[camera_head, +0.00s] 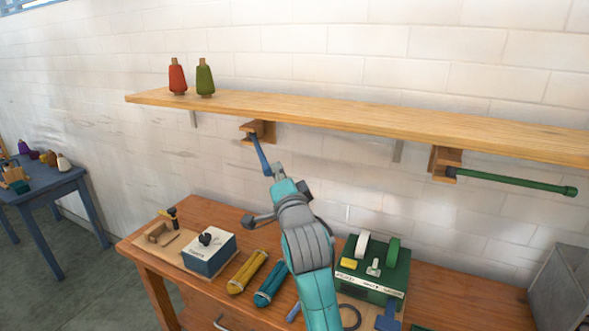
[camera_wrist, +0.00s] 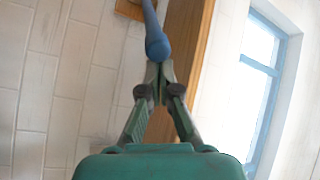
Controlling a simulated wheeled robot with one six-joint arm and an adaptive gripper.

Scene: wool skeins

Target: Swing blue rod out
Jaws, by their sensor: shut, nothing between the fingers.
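The blue rod (camera_head: 260,155) hangs from a wooden bracket (camera_head: 262,130) under the wall shelf and points outward, down and slightly right. In the wrist view the rod (camera_wrist: 151,22) ends in a rounded blue knob (camera_wrist: 157,47). My gripper (camera_head: 277,171) is at the rod's free end. In the wrist view the fingertips of my gripper (camera_wrist: 160,70) are closed together right by the knob, with nothing held between them. I cannot tell whether they touch the knob. My gripper partly hides the rod's end in the head view.
A green rod (camera_head: 515,181) sticks out rightward from another bracket. The shelf (camera_head: 330,112) above holds a red cone (camera_head: 177,78) and a green cone (camera_head: 205,80). The workbench (camera_head: 455,300) below carries a blue-and-white box (camera_head: 209,253), skeins (camera_head: 248,272) and a green machine (camera_head: 372,268).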

